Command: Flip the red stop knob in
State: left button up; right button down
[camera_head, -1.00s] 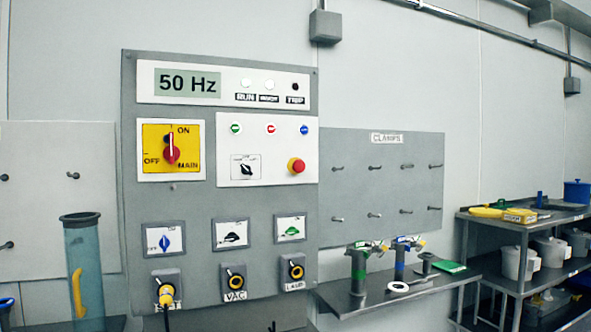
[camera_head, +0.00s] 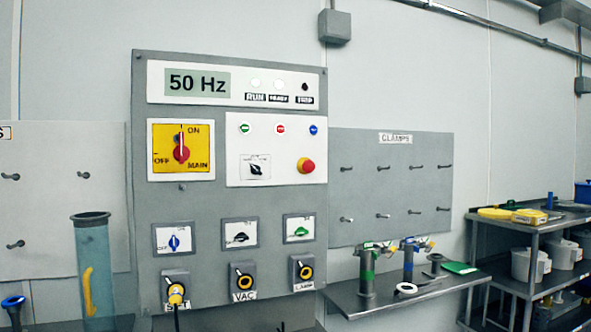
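A red mushroom-shaped knob (camera_head: 306,166) sticks out of the white plate on the grey control panel (camera_head: 200,200), right of a small black selector (camera_head: 256,170). A second red knob (camera_head: 181,150) sits on the yellow MAIN switch plate (camera_head: 203,135) at the upper left, its pale handle upright towards ON. A small red button (camera_head: 280,129) lies between a green button (camera_head: 244,129) and a blue one (camera_head: 314,130). The display (camera_head: 198,83) reads 50 Hz. Neither of my grippers is in view.
Blue, black and green knobs and several yellow-ringed sockets fill the lower panel; a cable hangs from the left socket (camera_head: 175,290). A clear tube (camera_head: 95,270) stands at left. A shelf (camera_head: 370,302) with fittings and a rack (camera_head: 480,216) are at right. The panel front is unobstructed.

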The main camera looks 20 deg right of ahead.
aim_at(308, 166)
jog(key=u, duration=0.1)
jog(key=i, duration=1)
jog(key=z, duration=0.1)
